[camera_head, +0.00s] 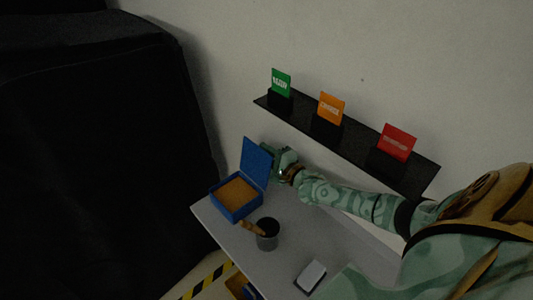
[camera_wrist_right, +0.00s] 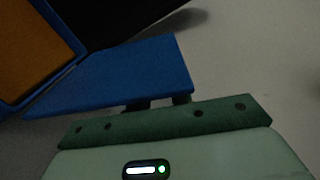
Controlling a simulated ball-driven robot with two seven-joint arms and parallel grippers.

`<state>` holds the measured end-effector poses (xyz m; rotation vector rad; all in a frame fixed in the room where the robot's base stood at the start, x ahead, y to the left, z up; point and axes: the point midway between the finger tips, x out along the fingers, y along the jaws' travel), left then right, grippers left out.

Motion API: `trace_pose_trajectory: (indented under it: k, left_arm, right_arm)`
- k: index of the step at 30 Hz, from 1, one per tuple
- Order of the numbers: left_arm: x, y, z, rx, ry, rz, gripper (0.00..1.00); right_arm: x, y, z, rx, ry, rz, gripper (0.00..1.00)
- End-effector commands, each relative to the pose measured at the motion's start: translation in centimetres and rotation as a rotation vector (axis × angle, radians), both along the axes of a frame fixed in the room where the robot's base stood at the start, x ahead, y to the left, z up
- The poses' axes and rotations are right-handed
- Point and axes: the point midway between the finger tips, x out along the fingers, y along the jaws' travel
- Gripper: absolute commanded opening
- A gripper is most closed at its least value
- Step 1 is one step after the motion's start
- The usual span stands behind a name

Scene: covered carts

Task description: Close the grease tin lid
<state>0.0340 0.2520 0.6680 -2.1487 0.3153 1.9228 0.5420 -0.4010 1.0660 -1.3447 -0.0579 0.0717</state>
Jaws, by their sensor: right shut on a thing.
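The grease tin (camera_head: 249,208) is a blue square box with an orange-brown filling (camera_head: 236,194), on the far left corner of the table. Its blue lid (camera_head: 255,161) is open and stands steeply up from the tin's far right side. My right gripper (camera_head: 270,160) is behind the lid, on its right side, and shut on the lid's edge. In the right wrist view the lid (camera_wrist_right: 120,78) runs from the tin (camera_wrist_right: 75,40) to my fingers (camera_wrist_right: 158,102); the fingertips are partly hidden by the lid. My left gripper is not in view.
On the grey table (camera_head: 212,222) a dark cup (camera_head: 268,242) with a wooden handle stands near the tin. A pale block (camera_head: 311,275) lies closer. A black wall shelf (camera_head: 357,147) with green, orange and red cards hangs above my right arm. A black covered bulk (camera_head: 90,150) fills the left.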

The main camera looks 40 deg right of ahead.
Motion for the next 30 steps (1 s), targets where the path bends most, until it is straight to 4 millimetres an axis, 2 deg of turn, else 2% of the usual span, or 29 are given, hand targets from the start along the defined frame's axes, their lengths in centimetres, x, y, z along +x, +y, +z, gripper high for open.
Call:
trace_pose_trajectory:
  k: [8,18,30]
  left_arm:
    - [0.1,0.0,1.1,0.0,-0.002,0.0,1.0]
    - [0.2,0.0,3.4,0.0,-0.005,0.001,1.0]
    - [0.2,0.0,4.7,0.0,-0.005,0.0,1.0]
  right_arm:
    - [-0.1,0.9,0.6,-0.08,-0.006,0.0,0.0]
    - [-0.3,3.5,1.4,-0.322,-0.027,0.0,0.0]
    - [-0.5,6.0,1.3,-0.555,-0.046,0.0,0.0]
